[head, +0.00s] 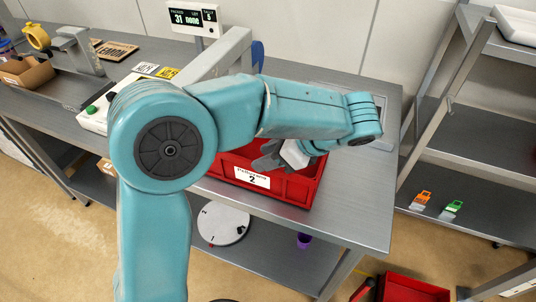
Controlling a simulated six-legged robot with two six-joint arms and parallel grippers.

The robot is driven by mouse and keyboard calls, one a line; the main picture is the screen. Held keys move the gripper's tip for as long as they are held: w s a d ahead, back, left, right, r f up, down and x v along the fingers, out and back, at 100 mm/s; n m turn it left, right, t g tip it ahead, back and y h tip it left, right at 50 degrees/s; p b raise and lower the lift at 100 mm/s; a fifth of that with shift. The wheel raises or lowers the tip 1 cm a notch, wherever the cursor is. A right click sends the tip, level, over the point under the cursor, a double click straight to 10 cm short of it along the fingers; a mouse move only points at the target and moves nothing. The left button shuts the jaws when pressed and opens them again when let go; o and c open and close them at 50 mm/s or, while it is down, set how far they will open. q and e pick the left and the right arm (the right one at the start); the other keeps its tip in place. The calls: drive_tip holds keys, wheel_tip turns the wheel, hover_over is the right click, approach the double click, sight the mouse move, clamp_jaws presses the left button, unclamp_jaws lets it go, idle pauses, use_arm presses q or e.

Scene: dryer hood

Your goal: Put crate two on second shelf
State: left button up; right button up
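Crate two is a red open crate (300,190) with a white label reading "2", standing on the grey metal table (368,215). My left arm reaches across above it and hides much of its far side and interior. My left gripper (283,158) is at the crate, over its interior near the middle. Its grey fingers are partly hidden by the arm, and I cannot tell their opening or whether they touch the crate. The grey shelf rack (450,112) stands at the right, with several levels. My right gripper is not in view.
A white tray (516,24) is high on the rack; orange (421,198) and green (453,208) clips lie on a low shelf. Another red crate (412,288) is on the floor. A counter display (193,18) and a cardboard box (26,73) are at the back.

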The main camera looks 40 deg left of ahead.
sight(250, 160)
use_arm(q)
drive_tip(key=x, duration=0.5)
drive_tip(key=shift+s+a+f, duration=0.1)
drive_tip(key=shift+a, duration=0.15)
clamp_jaws()
idle(1.1)
